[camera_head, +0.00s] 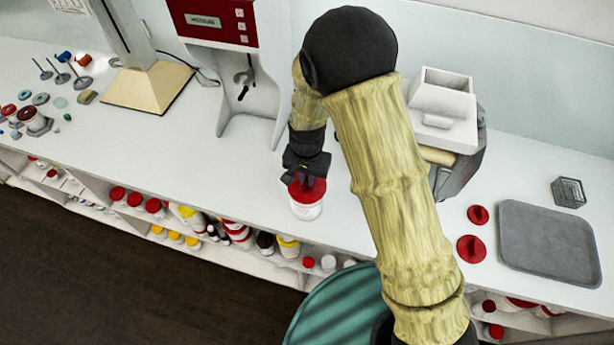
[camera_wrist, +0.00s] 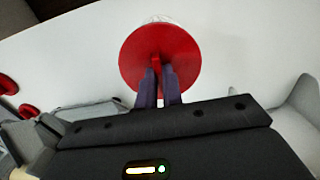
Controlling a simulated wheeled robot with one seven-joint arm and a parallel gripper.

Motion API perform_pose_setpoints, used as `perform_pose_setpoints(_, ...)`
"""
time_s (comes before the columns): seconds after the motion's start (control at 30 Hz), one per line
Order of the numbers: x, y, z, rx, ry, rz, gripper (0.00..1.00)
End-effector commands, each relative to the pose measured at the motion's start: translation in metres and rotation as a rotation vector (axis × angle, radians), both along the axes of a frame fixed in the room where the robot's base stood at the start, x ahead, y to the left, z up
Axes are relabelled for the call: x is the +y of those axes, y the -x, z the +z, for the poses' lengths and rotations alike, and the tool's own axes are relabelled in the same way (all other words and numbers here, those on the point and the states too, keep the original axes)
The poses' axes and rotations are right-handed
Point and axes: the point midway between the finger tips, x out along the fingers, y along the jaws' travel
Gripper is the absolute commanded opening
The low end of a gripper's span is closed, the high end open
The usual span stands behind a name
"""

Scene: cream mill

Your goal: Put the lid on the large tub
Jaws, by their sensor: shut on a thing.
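A large white tub (camera_head: 306,211) stands upright on the white counter near its front edge. A red lid (camera_head: 316,188) is on or just over the tub's top; I cannot tell whether it is fully seated. In the wrist view the round red lid (camera_wrist: 190,58) covers nearly all of the tub, and only a pale clear rim (camera_wrist: 158,19) shows past its far edge. My gripper (camera_head: 305,178) points down at the lid. In the wrist view my gripper (camera_wrist: 158,75) is shut on the raised red grip at the lid's middle.
Two more red lids (camera_head: 471,249) (camera_head: 478,214) lie on the counter at the right, beside a grey tray (camera_head: 548,242) and a small wire basket (camera_head: 568,192). A red and white mixing machine (camera_head: 215,25) stands behind. Shelves below hold several tubs and bottles. Counter left of the tub is clear.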

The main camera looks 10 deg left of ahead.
Motion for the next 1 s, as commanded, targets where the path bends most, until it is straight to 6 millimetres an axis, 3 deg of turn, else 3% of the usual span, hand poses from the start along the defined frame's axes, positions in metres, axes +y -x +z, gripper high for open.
perform_pose_setpoints(0.77,0.0000,0.0000,-0.0030,0.000,0.000,0.000,0.00)
perform_pose_setpoints(0.8,0.0000,0.0000,-0.0030,0.000,0.000,0.000,0.16)
perform_pose_setpoints(0.9,0.0000,0.0000,-0.0030,0.000,0.000,0.000,0.33)
perform_pose_setpoints(1.0,0.0000,0.0000,-0.0030,0.000,0.000,0.000,0.33)
